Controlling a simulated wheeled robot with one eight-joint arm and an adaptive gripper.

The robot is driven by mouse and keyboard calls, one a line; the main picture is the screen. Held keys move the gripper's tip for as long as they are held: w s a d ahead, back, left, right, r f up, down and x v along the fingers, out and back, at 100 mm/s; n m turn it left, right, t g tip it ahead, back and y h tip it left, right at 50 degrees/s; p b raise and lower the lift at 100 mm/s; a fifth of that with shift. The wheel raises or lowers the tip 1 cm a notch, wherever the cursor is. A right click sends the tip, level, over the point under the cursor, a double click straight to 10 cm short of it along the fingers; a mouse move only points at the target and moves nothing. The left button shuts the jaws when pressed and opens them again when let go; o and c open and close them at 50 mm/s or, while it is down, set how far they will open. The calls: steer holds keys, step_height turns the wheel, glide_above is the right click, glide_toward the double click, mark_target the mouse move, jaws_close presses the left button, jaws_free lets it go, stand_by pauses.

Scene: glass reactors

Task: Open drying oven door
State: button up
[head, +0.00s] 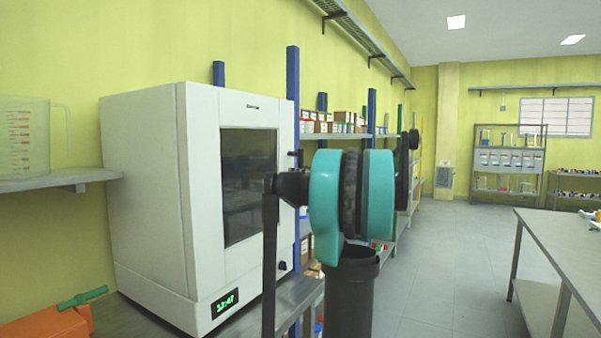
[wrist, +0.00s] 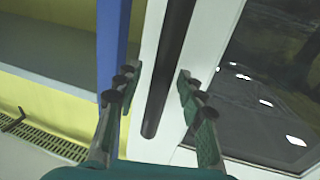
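The white drying oven (head: 150,190) stands at the left in the head view, with a dark window in its door (head: 249,180) and a green digital display below. The door looks shut. In the wrist view, the long black door handle (wrist: 168,70) runs upright and slightly tilted beside the window (wrist: 262,95). My gripper (wrist: 157,84) is open, with one finger on each side of the handle. I see gaps between the fingers and the handle; I cannot tell how deep the handle sits between them. My arm hides the gripper in the head view.
A blue post (wrist: 110,45) stands close beside my left finger in the wrist view. Shelves with boxes (head: 335,122) run along the wall beyond the oven. A table (head: 562,240) is at the right, with clear floor (head: 440,260) between.

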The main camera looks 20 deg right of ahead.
jaws_close()
stand_by(0.5)
